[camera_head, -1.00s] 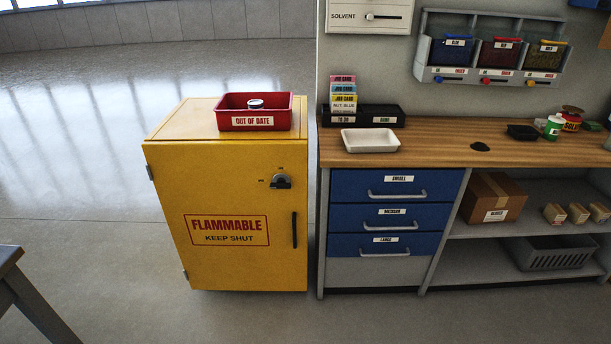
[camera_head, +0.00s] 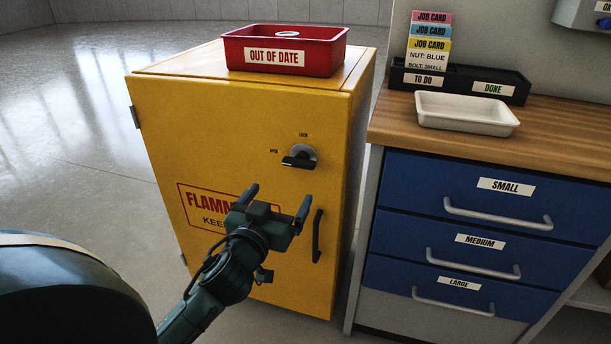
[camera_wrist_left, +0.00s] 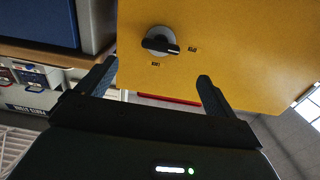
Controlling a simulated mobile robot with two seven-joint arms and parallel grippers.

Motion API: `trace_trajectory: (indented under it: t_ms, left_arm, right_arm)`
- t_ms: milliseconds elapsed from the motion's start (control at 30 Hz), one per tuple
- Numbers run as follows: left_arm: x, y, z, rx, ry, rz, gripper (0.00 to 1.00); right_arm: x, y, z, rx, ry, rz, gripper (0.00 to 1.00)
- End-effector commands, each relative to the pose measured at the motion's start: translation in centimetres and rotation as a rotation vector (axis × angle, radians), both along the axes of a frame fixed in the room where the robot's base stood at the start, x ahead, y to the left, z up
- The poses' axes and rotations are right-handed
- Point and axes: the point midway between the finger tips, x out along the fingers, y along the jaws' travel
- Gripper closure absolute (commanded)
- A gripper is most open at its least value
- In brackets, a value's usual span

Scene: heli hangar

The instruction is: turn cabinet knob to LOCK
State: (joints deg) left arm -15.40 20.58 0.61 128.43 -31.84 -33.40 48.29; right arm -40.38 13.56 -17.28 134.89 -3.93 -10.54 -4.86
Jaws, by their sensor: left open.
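The yellow cabinet (camera_head: 165,135) stands ahead with its door shut. Its knob (camera_head: 301,153) is a grey disc with a dark handle, high on the right of the door. OPEN is printed to its left and LOCK above it. In the left wrist view the picture is upside down, and the knob (camera_wrist_left: 160,41) has its handle pointing towards the OPEN label (camera_wrist_left: 192,50); the LOCK label (camera_wrist_left: 155,64) is below. My left gripper (camera_head: 278,197) is open and empty, below the knob and apart from it. My right gripper is not in view.
A red OUT OF DATE tray (camera_head: 335,58) sits on the cabinet top. A black door handle (camera_head: 317,236) is just right of my left gripper. A workbench (camera_head: 385,108) with blue drawers (camera_head: 440,183) stands close on the right. Open floor (camera_head: 85,120) lies to the left.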

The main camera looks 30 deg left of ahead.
Motion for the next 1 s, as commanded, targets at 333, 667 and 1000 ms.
trace_trajectory:
  t_ms: [333, 667, 1000]
  left_arm:
    - [3.9, 1.2, 0.2, 0.002, -0.016, 0.006, 0.07]
    - [10.3, 2.7, 0.1, 0.000, -0.013, 0.008, 0.07]
    - [12.8, 3.3, 0.0, -0.001, -0.012, 0.006, 0.07]
  right_arm:
    - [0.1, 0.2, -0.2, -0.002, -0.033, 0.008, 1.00]
    - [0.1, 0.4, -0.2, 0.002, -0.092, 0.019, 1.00]
    - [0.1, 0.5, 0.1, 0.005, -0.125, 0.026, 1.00]
